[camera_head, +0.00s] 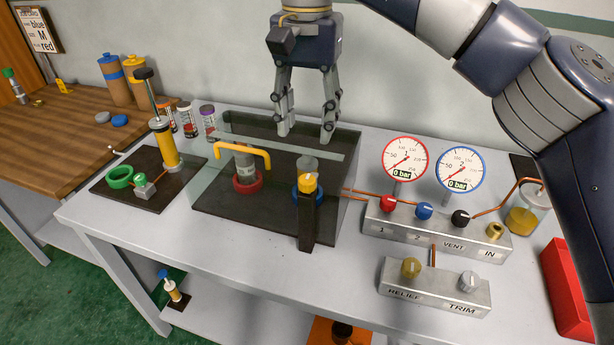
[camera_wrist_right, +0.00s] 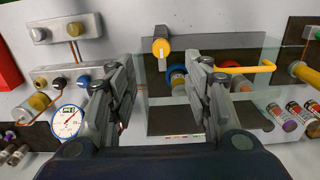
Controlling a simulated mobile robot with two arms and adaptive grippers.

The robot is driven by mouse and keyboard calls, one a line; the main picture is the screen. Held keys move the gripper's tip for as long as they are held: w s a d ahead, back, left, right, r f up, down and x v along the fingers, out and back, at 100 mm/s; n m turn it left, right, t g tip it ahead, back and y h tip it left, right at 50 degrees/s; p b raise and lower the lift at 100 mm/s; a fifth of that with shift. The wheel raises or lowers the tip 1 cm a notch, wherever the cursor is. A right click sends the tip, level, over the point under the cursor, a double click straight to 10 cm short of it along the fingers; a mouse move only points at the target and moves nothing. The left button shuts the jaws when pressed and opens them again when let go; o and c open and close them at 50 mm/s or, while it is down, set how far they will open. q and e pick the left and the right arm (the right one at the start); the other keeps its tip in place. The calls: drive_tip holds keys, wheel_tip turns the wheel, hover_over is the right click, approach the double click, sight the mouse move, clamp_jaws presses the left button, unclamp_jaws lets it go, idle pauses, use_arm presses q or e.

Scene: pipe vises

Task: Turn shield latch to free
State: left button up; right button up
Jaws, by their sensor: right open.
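The shield latch looks to be the yellow knob (camera_head: 308,183) at the top of a dark upright post (camera_head: 307,225) at the shield's front. In the right wrist view the yellow knob (camera_wrist_right: 161,47) shows a pale mark on its face. The clear shield (camera_head: 290,147) stands over a dark base, with a yellow handle (camera_head: 262,152) to the left of the knob. My right gripper (camera_head: 305,133) is open and empty, pointing down above the back of the shield, behind the knob and apart from it. It also shows in the right wrist view (camera_wrist_right: 162,75). My left gripper is out of view.
Behind the shield are a red-collared vise (camera_head: 247,181) and a blue-collared one. To the right are two gauges (camera_head: 405,160) reading 0 bar and a valve block (camera_head: 437,228). A hand pump (camera_head: 163,140) stands left. The table's front left is clear.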

sight(307, 178)
drive_tip(key=f, duration=1.1)
drive_tip(key=shift+w+f, duration=0.3)
drive_tip(key=shift+f, duration=0.05)
drive_tip(key=c, duration=1.1)
